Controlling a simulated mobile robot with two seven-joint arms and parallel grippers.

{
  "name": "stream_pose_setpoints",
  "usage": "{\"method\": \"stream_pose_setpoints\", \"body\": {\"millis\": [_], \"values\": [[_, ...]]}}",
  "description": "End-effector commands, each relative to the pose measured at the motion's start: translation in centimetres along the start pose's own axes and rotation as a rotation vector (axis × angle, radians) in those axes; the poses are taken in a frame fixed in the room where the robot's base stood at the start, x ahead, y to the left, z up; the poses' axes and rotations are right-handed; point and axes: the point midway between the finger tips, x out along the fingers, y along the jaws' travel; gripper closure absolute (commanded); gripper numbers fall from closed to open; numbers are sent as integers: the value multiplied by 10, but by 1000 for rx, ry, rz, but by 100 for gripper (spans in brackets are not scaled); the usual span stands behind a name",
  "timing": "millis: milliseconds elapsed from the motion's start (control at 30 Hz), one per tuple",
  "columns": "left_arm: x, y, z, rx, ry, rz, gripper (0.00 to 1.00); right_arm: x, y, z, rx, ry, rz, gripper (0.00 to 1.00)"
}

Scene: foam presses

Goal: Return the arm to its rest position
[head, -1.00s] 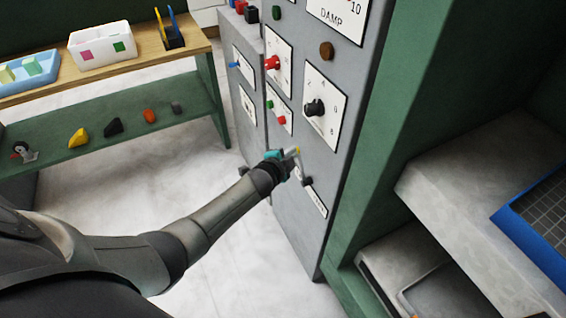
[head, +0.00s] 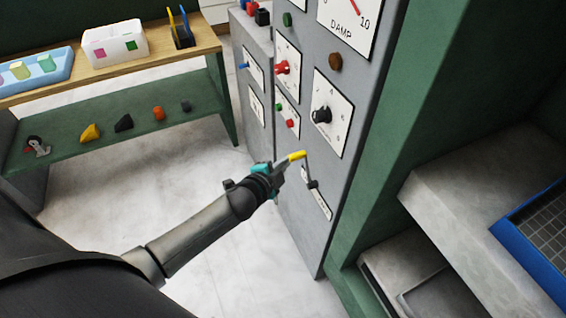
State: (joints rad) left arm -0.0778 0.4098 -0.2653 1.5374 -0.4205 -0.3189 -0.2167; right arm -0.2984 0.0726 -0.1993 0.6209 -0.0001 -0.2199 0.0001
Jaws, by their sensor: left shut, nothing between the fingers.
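My left arm reaches in from the lower left towards the grey control cabinet (head: 303,245). My left gripper (head: 283,166), with teal parts at its base, is shut and empty. Its fingertips are close to the yellow grip of a crank handle (head: 297,155); I cannot tell whether they touch it. The crank's dark arm runs down from the yellow grip to a pivot on the cabinet front, beside a small white label. My right gripper is not in view.
The cabinet bears a black knob (head: 321,115), a red knob (head: 282,68) and a DAMP dial (head: 347,20). A green-framed bench (head: 150,75) with bins stands at the left. A grey ledge with a blue tray (head: 513,228) is at the right. Pale floor lies open below my arm.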

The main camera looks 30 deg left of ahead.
Motion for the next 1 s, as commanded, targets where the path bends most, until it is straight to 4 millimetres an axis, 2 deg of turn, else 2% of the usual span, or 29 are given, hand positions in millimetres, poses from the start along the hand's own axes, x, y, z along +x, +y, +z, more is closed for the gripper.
{"method": "stream_pose_setpoints", "body": {"millis": [433,500,567,667,767,800,867,1000], "values": [[0,1,1,-1,-1,1,100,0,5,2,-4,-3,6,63],[2,10,6,-12,-10,13,100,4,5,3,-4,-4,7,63],[4,27,16,-32,-28,35,100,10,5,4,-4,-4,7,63],[7,76,45,-94,-82,99,100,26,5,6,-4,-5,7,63],[6,144,82,-182,-158,183,100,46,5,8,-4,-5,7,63],[3,172,96,-220,-192,218,100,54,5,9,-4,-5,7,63],[-4,213,117,-277,-244,268,100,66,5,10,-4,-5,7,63],[-29,309,161,-405,-371,379,100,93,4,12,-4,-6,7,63]]}}
